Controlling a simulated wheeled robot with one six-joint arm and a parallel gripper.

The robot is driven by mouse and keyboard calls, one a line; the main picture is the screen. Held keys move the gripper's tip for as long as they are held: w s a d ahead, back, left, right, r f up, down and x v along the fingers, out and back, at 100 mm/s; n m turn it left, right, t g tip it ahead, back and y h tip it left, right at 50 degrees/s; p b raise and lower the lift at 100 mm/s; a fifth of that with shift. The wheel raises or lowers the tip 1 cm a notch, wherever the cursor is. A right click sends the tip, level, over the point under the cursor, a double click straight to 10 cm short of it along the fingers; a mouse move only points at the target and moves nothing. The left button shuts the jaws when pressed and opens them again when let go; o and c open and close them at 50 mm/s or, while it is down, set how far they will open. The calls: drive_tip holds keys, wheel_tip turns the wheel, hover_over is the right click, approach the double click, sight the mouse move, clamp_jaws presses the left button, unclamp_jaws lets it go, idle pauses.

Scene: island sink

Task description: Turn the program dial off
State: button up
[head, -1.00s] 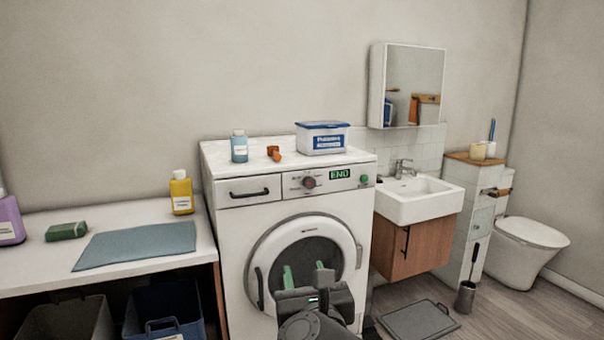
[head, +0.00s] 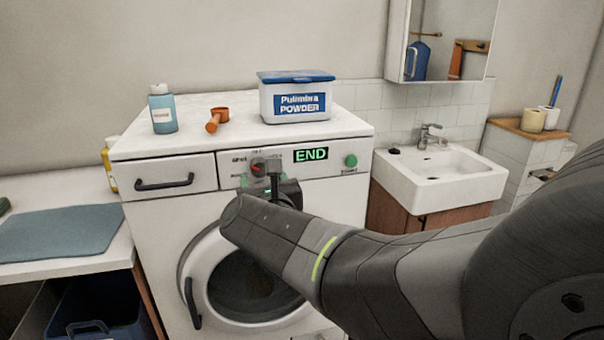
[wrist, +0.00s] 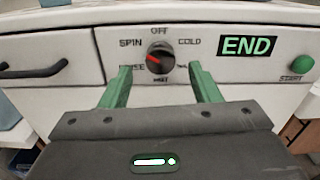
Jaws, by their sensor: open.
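The program dial (wrist: 160,58) is a round dark knob on the washing machine's front panel, with OFF printed above it. Its red mark points left and slightly up, around SPIN, not at OFF. In the head view the dial (head: 258,168) shows just above my gripper. My gripper (wrist: 160,70) is open, its green fingers spread to the left and right of the dial. The fingertips appear just short of or at the panel; I cannot tell contact. The left finger partly hides a lower-left label.
An END display (wrist: 247,46) and green START button (wrist: 302,62) sit right of the dial. A drawer handle (head: 165,182) is to the left.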

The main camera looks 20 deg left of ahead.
sight(260, 169)
drive_tip(key=shift+x, duration=1.85)
drive_tip(key=shift+d, duration=0.1)
drive_tip(key=c, duration=1)
